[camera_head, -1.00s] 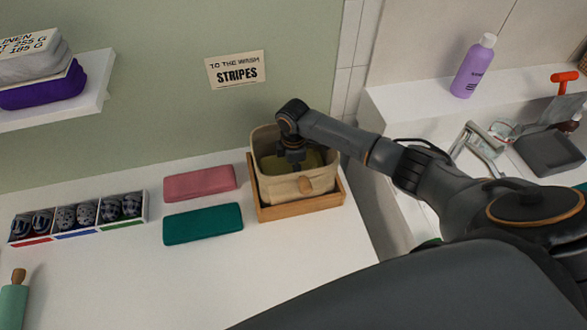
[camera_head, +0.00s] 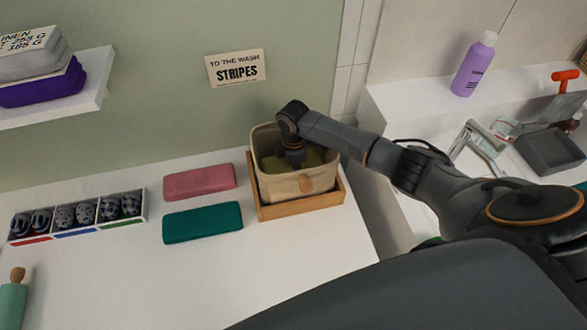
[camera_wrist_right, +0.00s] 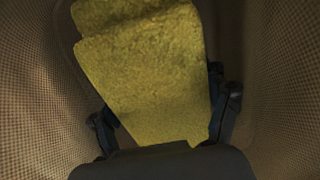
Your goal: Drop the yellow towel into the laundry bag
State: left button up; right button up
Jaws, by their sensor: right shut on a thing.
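The beige laundry bag (camera_head: 292,187) stands in a wooden tray on the white counter, under the sign on the wall. My right gripper (camera_head: 291,165) reaches down inside the bag from above. The folded yellow towel (camera_wrist_right: 145,70) is between its fingers, and the gripper (camera_wrist_right: 170,125) is shut on it. The woven bag walls (camera_wrist_right: 285,95) surround the towel and fingers in the right wrist view. In the head view only a yellow-green patch of the towel (camera_head: 312,158) shows inside the bag. Whether the towel touches the bag's bottom cannot be told. My left gripper is not in view.
A pink towel (camera_head: 200,182) and a green towel (camera_head: 202,222) lie left of the wooden tray (camera_head: 300,208). A divided box (camera_head: 76,216) of rolled socks is further left. A sink area with a purple bottle (camera_head: 473,64) is at the right.

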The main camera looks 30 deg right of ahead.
jog(key=shift+f, duration=0.1)
jog(key=o, duration=0.9)
jog(key=shift+c, duration=0.2)
dwell(0.3)
notch_tip(320, 180, up, 6)
jog(key=p, duration=0.6)
jog(key=shift+r+p, duration=0.35)
jog(key=shift+r, duration=1.15)
jog(key=shift+w, duration=0.1)
